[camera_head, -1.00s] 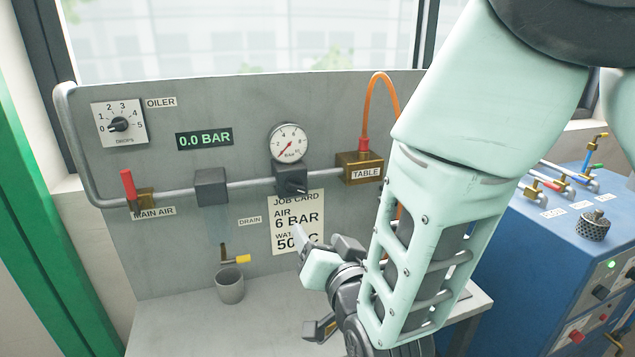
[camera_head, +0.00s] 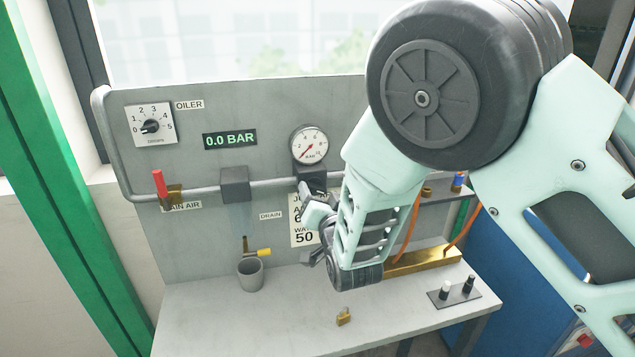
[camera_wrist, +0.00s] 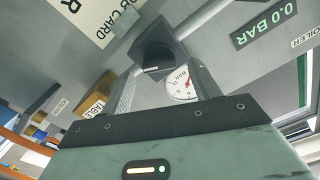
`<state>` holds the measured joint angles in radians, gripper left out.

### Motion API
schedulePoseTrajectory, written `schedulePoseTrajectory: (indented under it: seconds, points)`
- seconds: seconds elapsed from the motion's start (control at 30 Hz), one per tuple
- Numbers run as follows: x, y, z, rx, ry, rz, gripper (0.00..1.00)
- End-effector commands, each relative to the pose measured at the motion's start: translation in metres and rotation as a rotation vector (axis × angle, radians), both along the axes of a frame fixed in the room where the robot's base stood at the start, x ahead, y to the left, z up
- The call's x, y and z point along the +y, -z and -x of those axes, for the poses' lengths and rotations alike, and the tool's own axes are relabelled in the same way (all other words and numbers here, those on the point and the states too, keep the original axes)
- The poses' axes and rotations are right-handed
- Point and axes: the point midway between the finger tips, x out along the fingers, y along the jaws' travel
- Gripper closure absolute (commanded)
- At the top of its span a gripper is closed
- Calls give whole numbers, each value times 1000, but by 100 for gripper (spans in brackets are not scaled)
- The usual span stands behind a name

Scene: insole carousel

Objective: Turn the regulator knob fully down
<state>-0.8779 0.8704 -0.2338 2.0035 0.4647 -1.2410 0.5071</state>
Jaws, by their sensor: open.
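The black regulator knob (camera_wrist: 155,58) sits under the round pressure gauge (camera_head: 309,146) on the grey panel. In the head view the regulator (camera_head: 311,178) is partly covered by my arm and gripper. My gripper (camera_head: 308,233) is open, just below the regulator and in front of the job card. In the wrist view the knob lies ahead, near the space between my fingertips (camera_wrist: 166,78); I cannot tell whether they touch it. The gauge (camera_wrist: 182,84) also shows there, between the fingers. The digital display (camera_head: 230,139) reads 0.0 BAR.
A red-handled main air valve (camera_head: 159,184) and a dark block (camera_head: 235,184) sit on the pipe to the left. A grey cup (camera_head: 250,274) stands under the yellow-handled drain. A small brass piece (camera_head: 344,316) lies on the bench. My arm hides the panel's right side.

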Motion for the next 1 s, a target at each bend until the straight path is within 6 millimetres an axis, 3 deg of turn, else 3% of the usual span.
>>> schedulePoseTrajectory:
  seconds: [0.2,0.57,0.73,1.0]
  points:
    - [6,-1,-22,0,1,0,38]
    - [7,0,-26,0,0,0,38]
    - [7,0,-25,0,0,0,83]
    - [7,1,-25,-4,0,14,83]
